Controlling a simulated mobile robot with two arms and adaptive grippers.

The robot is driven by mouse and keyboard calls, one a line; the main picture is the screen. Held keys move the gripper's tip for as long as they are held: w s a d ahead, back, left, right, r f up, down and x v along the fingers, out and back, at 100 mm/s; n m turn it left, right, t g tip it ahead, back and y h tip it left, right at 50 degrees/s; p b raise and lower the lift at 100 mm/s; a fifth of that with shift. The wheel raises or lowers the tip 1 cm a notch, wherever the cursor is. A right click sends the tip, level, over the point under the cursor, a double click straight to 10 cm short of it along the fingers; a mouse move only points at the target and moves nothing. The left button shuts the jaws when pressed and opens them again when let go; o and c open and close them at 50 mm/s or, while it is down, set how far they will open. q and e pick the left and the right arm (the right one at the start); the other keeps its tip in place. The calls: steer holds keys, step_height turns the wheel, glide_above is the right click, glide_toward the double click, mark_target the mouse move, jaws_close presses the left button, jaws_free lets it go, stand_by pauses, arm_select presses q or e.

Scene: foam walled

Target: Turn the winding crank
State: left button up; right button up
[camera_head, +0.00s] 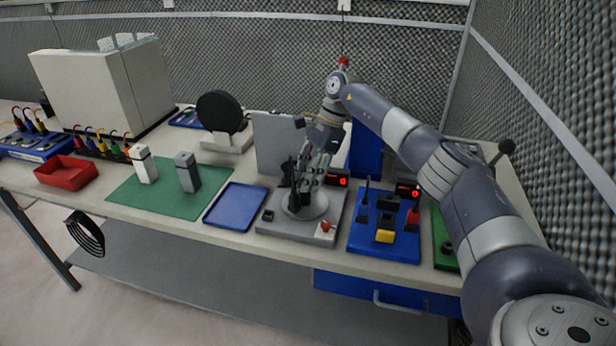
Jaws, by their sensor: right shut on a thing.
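The winding unit is a grey base plate (268,226) with a round light grey disc (318,210), a small red digit display (338,181) and a red knob (325,227). My right gripper (301,190) comes down from above and behind, over the disc. Its fingers are shut on the crank, whose handle is mostly hidden by the dark fingers. How far the crank is turned cannot be told. My left gripper is not in view.
Left of the unit are a blue tray (234,207), a green mat (135,194) with two blocks, and a red bin (66,172). A blue panel with switches (384,239) stands close on the right. A grey upright plate (272,146) rises behind.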

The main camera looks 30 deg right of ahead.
steer(key=shift+w+a+n+g+b, duration=0.15)
steer(key=shift+n+g, duration=0.1)
steer(key=shift+n, duration=0.5)
steer(key=shift+w+d+n+g+b, duration=0.1)
steer(key=shift+n+g, duration=0.2)
steer(key=shift+n, duration=0.5)
steer(key=shift+w+a+n+g+b, duration=0.15)
steer(key=shift+n+g, duration=0.1)
steer(key=shift+n, duration=0.5)
steer(key=shift+s+d+n, duration=0.1)
steer(key=shift+n, duration=0.3)
steer(key=shift+s+f+n+g+b, duration=0.1)
steer(key=shift+n+g+b, duration=0.35)
steer(key=shift+n, duration=0.25)
steer(key=o, duration=1)
steer(key=shift+o, duration=0.4)
